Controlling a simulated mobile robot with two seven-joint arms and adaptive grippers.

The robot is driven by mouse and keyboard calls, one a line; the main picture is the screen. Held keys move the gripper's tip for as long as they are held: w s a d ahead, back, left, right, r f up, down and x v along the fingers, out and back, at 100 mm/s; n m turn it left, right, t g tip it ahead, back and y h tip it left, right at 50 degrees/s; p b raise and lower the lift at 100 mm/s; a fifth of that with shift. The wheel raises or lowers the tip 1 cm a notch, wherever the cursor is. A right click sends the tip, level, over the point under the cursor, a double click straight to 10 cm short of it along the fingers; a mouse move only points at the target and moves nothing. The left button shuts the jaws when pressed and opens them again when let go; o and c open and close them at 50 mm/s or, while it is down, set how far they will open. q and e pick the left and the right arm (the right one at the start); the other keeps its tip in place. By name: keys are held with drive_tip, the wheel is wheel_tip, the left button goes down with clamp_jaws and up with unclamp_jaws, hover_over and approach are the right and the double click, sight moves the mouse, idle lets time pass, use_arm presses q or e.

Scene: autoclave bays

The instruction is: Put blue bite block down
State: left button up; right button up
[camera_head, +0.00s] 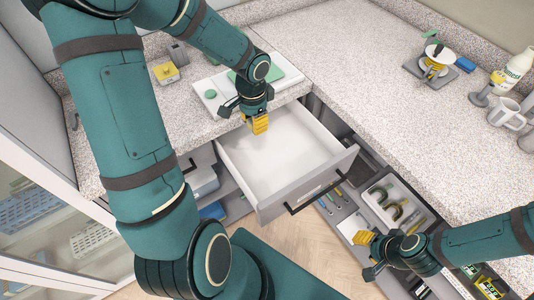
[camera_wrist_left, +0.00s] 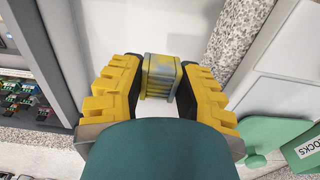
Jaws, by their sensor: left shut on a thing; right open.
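My left gripper (camera_head: 258,124) hangs above the back edge of an open, pale drawer (camera_head: 325,177). In the left wrist view its yellow fingers (camera_wrist_left: 158,92) are shut on a small block, the bite block (camera_wrist_left: 160,77), which looks grey-blue with yellow sides. In the head view the block is hidden by the fingers. The drawer's bare floor shows below the gripper. My right gripper (camera_head: 368,255) is open and empty at the lower right, over the lower open drawers.
A white board with a green pad (camera_head: 277,74) lies on the counter behind the left gripper. A yellow item (camera_head: 166,72) stands further left. A white tray of curved pieces (camera_head: 395,205) sits in a lower drawer. Mugs and a bottle (camera_head: 512,70) stand at right.

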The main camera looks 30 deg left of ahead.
use_arm(q)
drive_tip(key=b, duration=0.3)
hover_over(256, 159)
wheel_tip(256, 159, down, 12)
drive_tip(key=shift+r, duration=0.1)
wheel_tip(256, 159, down, 4)
drive_tip(key=shift+w+f+b, duration=0.1)
drive_tip(key=shift+f+b, duration=0.1)
drive_tip(key=shift+b, duration=0.7)
drive_tip(key=shift+r, duration=0.1)
drive_tip(key=shift+f, duration=0.25)
drive_tip(key=o, duration=0.9)
drive_tip(key=shift+r, duration=0.1)
